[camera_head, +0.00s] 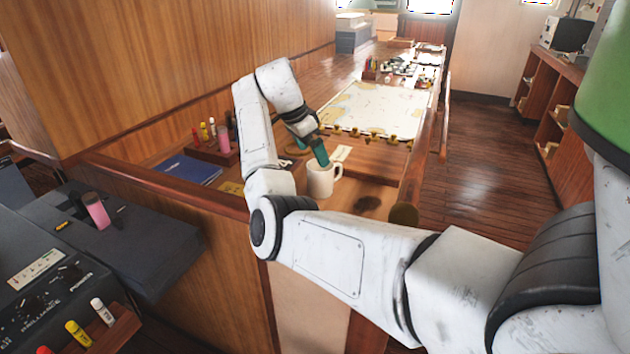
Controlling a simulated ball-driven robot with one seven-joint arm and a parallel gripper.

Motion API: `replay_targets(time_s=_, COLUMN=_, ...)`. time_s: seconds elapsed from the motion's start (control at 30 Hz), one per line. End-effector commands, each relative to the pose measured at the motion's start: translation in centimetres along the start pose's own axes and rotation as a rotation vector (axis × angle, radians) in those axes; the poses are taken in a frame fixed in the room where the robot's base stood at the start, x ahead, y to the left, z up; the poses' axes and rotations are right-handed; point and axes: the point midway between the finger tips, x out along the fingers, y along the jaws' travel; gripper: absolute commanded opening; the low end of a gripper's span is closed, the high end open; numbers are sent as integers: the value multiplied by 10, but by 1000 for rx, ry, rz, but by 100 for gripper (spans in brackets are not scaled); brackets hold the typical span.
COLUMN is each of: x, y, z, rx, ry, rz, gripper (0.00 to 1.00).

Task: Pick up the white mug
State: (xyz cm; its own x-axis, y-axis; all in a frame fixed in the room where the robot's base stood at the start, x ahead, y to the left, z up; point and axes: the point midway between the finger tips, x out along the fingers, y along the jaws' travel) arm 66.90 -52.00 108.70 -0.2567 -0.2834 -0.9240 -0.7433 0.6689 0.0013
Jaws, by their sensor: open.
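The white mug (319,184) stands upright on the wooden chart table (375,168), with its handle toward the right. My gripper (316,154) reaches down over the table right at the mug. A teal finger shows at the mug's rim, overlapping it in the picture. The gripper is open. I cannot tell whether a finger is inside the mug or just behind it. My arm hides part of the table to the left of the mug.
A chart (372,108) lies farther back on the table. A blue book (188,170) and a wooden holder with markers (212,150) are to the left. A raised wooden edge (165,181) borders the table. A dark console (110,245) stands at the lower left.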

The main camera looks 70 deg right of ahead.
Motion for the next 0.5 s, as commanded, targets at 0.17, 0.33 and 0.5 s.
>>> replay_targets(time_s=0.17, x=24, y=0, z=-1, rx=0, ry=1, rz=1, gripper=100)
replay_targets(time_s=0.33, x=36, y=1, z=-1, rx=1, ry=1, rz=0, gripper=100)
replay_targets(time_s=0.5, x=56, y=5, z=-2, rx=0, ry=-1, rz=4, gripper=100)
